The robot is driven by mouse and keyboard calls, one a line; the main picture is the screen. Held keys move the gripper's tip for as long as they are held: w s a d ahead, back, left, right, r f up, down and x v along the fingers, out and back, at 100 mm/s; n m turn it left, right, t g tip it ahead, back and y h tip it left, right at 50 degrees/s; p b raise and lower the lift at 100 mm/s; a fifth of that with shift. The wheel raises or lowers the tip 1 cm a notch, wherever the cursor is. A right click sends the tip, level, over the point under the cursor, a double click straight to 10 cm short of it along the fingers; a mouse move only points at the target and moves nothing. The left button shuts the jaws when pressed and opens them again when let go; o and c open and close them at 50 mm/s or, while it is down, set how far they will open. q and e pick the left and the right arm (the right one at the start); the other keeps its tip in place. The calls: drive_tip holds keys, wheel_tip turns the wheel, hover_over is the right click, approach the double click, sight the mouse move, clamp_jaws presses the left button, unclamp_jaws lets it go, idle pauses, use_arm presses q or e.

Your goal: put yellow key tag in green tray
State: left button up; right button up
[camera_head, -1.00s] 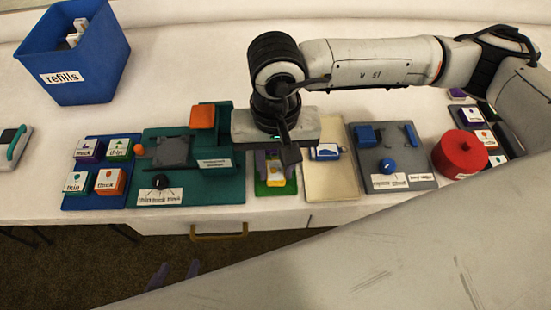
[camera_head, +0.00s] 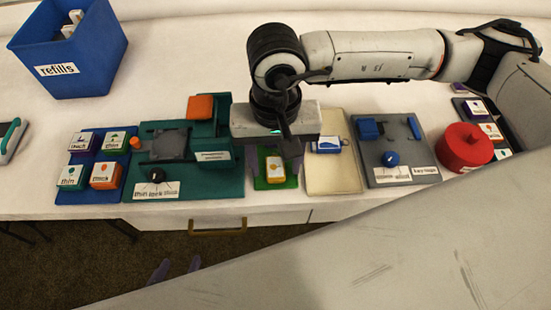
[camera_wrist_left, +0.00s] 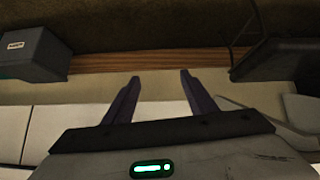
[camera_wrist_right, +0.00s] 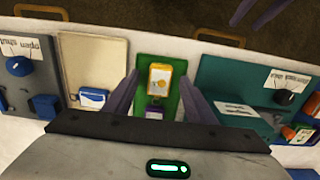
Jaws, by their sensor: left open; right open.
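The yellow key tag (camera_head: 275,168), with a white face, lies on the green tray (camera_head: 262,183) at the front middle of the table. In the right wrist view the tag (camera_wrist_right: 160,80) rests inside the outline of the green tray (camera_wrist_right: 180,66), near its front end. My right gripper (camera_wrist_right: 159,86) is open, its purple fingers spread either side of the tag with gaps between. In the head view its body covers the back of the tray. My left gripper (camera_head: 177,267) is open and empty, low in front of the table; its fingers also show in the left wrist view (camera_wrist_left: 158,80).
A teal station (camera_head: 190,183) stands left of the tray, a beige board (camera_head: 335,178) right of it. Beyond are a grey station (camera_head: 405,165) and red round container (camera_head: 464,147). A blue refills bin (camera_head: 75,70) stands at back left. A drawer handle (camera_head: 217,230) is below.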

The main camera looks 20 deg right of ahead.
drive_tip(key=shift+r, duration=0.55)
use_arm(q)
drive_tip(key=shift+w+r, duration=0.1)
drive_tip(key=shift+w, duration=0.1)
use_arm(e)
wheel_tip(320, 180, up, 9)
wheel_tip(320, 180, down, 10)
drive_tip(key=shift+r, duration=0.2)
drive_tip(key=shift+r+p, duration=0.3)
drive_tip(key=shift+p, duration=0.45)
drive_tip(key=shift+r+p, duration=0.35)
drive_tip(key=shift+p, duration=0.15)
drive_tip(key=shift+r, duration=0.95)
use_arm(q)
drive_tip(key=shift+s+a+r+p, duration=0.35)
drive_tip(key=shift+s+a+r, duration=0.1)
drive_tip(key=shift+a+r, duration=0.25)
use_arm(e)
drive_tip(key=shift+r, duration=0.55)
use_arm(q)
drive_tip(key=shift+d, duration=0.2)
